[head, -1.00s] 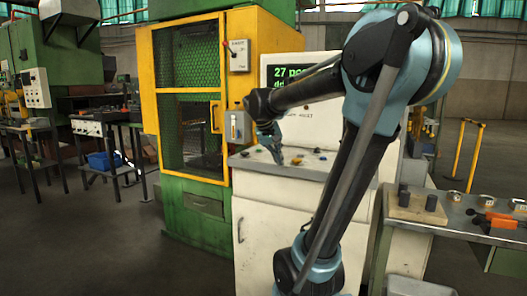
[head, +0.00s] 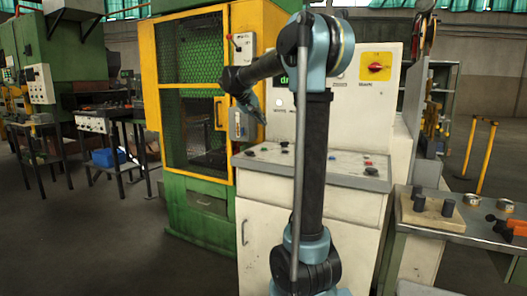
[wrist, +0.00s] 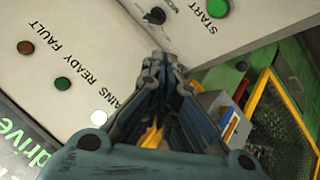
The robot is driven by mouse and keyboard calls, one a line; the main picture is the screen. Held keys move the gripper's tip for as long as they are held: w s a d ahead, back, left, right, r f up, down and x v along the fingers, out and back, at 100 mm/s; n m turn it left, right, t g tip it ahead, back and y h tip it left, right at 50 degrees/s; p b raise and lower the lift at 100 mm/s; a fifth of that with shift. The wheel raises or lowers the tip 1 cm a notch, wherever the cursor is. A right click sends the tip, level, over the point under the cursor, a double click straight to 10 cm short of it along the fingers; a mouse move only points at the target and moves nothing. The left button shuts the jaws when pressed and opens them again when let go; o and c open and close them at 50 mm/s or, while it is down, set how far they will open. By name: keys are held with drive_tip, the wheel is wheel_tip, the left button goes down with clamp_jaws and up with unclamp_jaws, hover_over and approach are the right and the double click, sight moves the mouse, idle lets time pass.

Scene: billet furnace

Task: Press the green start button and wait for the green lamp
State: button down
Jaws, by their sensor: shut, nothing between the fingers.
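The green start button (wrist: 218,8), labelled START, is at the top edge of the wrist view on the pale control panel. A dark green lamp (wrist: 62,84), labelled READY, looks unlit on the panel's upright face. My gripper (wrist: 165,60) is shut and empty, with its tips in front of the panel and apart from the START button. In the head view my gripper (head: 258,112) points down and right, above the console's left end. The START button cannot be told apart from the other small buttons there.
A brown FAULT lamp (wrist: 25,47) and a white, bright MAINS lamp (wrist: 98,117) flank the READY lamp. A dark button (wrist: 155,15) is left of START. A yellow mesh door (head: 195,95) with a grey box stands close left. A red-yellow switch (head: 376,66) is at right.

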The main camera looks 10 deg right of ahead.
drive_tip(key=shift+d+f, duration=0.1)
drive_tip(key=shift+d, duration=0.05)
drive_tip(key=shift+f, duration=4.35)
drive_tip(key=shift+s+f, duration=0.1)
drive_tip(key=shift+f, duration=0.25)
drive_tip(key=shift+f, duration=0.4)
drive_tip(key=shift+r, duration=0.85)
drive_tip(key=shift+r, duration=2.5)
